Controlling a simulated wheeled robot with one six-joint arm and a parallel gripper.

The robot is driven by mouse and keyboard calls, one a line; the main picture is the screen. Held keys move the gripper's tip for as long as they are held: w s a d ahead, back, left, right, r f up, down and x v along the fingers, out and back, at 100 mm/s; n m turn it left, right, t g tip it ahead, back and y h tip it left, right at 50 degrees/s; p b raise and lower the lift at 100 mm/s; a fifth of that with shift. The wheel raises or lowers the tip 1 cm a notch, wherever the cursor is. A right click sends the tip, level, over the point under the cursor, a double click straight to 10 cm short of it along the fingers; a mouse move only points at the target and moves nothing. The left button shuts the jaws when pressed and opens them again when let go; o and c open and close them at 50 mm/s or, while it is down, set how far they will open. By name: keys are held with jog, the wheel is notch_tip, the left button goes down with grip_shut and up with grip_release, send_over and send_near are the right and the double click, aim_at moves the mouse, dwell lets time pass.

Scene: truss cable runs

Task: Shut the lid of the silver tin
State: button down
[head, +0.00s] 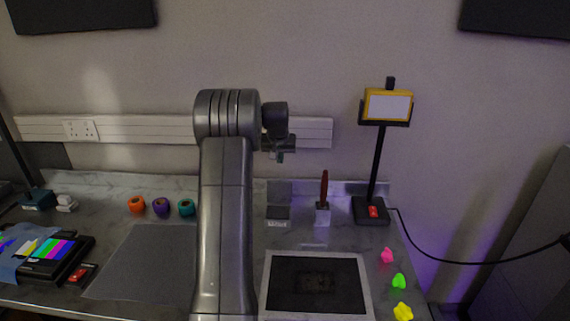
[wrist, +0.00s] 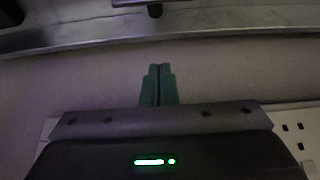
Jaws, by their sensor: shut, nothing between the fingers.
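The silver tin (head: 278,222) is a small box on the worktop near the wall, right of my arm in the head view. Its lid (head: 279,190) stands upright at the back, so the tin is open. My gripper (head: 280,157) is in the air above the tin, in front of the wall. In the wrist view, its green fingers (wrist: 158,84) are together with nothing between them. I cannot clearly make out the tin in the wrist view.
A red-handled tool in a holder (head: 323,213) stands close right of the tin. A lamp-like stand (head: 376,150) is farther right. A dark framed panel (head: 317,284) lies in front. Orange, purple and teal rings (head: 161,207) sit left of my arm.

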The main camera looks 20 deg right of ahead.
aim_at(280, 190)
notch_tip(280, 190, down, 8)
jog(key=p, duration=0.4)
jog(key=shift+p, duration=0.3)
jog(key=shift+f+b, duration=0.1)
jog(key=shift+b, duration=0.55)
